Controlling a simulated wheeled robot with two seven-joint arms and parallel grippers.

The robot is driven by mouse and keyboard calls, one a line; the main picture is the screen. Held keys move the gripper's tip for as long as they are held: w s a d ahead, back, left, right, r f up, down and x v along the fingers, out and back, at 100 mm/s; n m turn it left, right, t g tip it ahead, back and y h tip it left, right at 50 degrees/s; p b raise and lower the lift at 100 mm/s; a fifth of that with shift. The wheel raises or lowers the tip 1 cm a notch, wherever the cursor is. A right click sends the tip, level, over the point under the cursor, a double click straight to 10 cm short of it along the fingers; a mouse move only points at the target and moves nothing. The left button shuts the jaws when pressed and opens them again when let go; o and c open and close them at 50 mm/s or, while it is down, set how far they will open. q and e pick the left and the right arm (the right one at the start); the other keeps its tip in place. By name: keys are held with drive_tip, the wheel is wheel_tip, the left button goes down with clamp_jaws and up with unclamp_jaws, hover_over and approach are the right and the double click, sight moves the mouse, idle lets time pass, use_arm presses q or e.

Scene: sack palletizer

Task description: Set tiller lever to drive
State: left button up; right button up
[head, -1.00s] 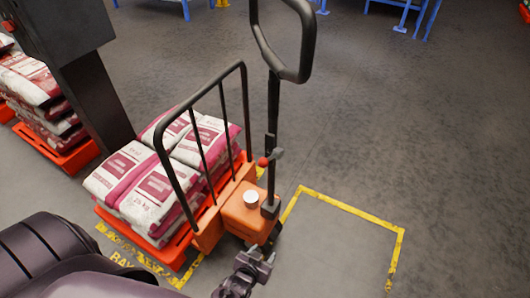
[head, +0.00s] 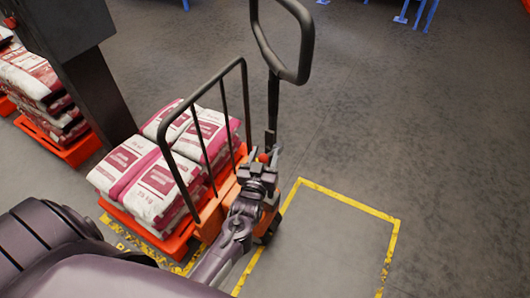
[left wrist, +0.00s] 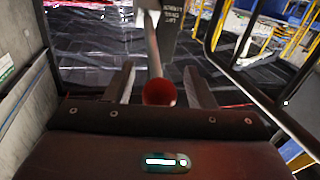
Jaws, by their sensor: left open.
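The tiller lever's red knob (head: 263,158) shows at the base of the black tiller (head: 273,100) on the orange pallet truck. In the left wrist view the round red knob (left wrist: 158,92) sits between my two fingers. My left gripper (head: 266,154) is at the lever and mostly covers it in the head view. The left gripper (left wrist: 159,77) is open, with a finger on each side of the knob and a gap to each. The lever's arm is largely hidden in the head view. A grey post with printed lettering (left wrist: 168,30) stands behind the knob. My right gripper is not in view.
A black guard frame (head: 243,90) stands beside the tiller. Red and white sacks (head: 160,190) lie on an orange pallet behind it. The tiller's loop handle (head: 307,50) rises above my gripper. Floor inside the yellow outline (head: 345,198) is clear.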

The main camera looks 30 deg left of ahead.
use_arm(q)
drive_tip(key=shift+w, duration=0.3)
clamp_jaws()
drive_tip(key=shift+s+f+b, duration=0.1)
drive_tip(key=shift+f+b, duration=0.25)
drive_tip(key=shift+b, duration=0.35)
drive_tip(key=f+t+b, duration=0.1)
drive_tip(key=b, duration=0.2)
drive_tip(key=s+f+n+t+y+b, duration=0.1)
drive_tip(key=b, duration=0.2)
drive_tip(key=f+t+b, duration=0.1)
drive_tip(key=t+b, duration=0.1)
drive_tip(key=b, duration=0.2)
drive_tip(key=shift+s+f+n, duration=0.2)
drive_tip(key=shift+f+n, duration=0.1)
drive_tip(key=shift+f, duration=0.25)
